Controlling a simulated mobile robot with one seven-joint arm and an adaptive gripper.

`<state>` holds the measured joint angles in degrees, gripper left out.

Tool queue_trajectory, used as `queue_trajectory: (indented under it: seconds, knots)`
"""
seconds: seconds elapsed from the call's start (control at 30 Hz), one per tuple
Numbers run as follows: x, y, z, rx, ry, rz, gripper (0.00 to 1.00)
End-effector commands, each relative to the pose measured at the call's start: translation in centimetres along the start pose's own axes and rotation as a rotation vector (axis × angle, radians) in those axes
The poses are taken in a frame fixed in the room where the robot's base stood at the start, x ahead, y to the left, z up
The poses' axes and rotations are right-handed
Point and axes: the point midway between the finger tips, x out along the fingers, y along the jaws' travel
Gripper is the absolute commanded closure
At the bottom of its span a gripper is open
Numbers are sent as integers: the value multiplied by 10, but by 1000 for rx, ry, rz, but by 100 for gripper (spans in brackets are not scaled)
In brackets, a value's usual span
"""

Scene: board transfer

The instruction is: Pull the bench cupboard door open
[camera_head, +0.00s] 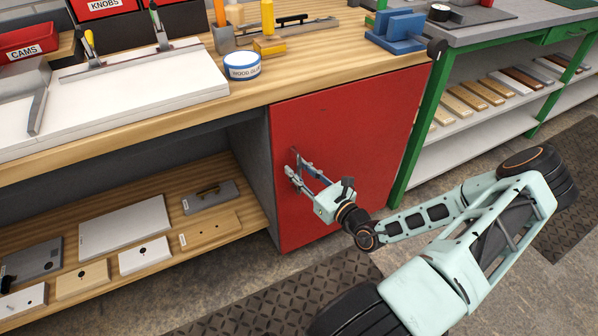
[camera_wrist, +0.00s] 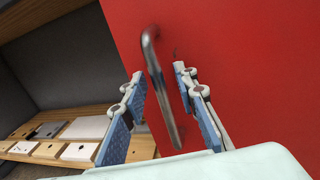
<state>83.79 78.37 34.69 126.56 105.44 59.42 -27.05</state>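The red cupboard door (camera_head: 350,120) is in the bench front and looks shut. It also fills much of the wrist view (camera_wrist: 245,60). Its metal bar handle (camera_wrist: 151,50) stands upright near the door's left edge, slightly tilted in the wrist view. My gripper (camera_head: 297,166) is at the handle, with its fingers pointing at the door. In the wrist view its two blue-padded fingers (camera_wrist: 159,80) are apart, one on each side of the handle, with gaps visible. I cannot tell how deep the handle sits between them. In the head view the fingers partly hide the handle.
Left of the door is an open shelf (camera_head: 235,236) with several plates and boards. The wooden benchtop (camera_head: 310,75) holds a wood glue tub (camera_head: 242,66), a white board (camera_head: 130,95) and a blue vise (camera_head: 397,28). A green-framed rack (camera_head: 424,120) stands right. Floor in front looks clear.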

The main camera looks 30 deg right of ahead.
Motion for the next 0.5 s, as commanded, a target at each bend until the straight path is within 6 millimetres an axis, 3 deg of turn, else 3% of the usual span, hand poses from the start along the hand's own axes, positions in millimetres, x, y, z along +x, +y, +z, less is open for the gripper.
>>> queue_trajectory:
  seconds: [0.23, 0.5]
  knots:
    - [1, 0, 0, 0, 0, 0, 73]
    - [0, 0, 0, 0, -1, 0, 100]
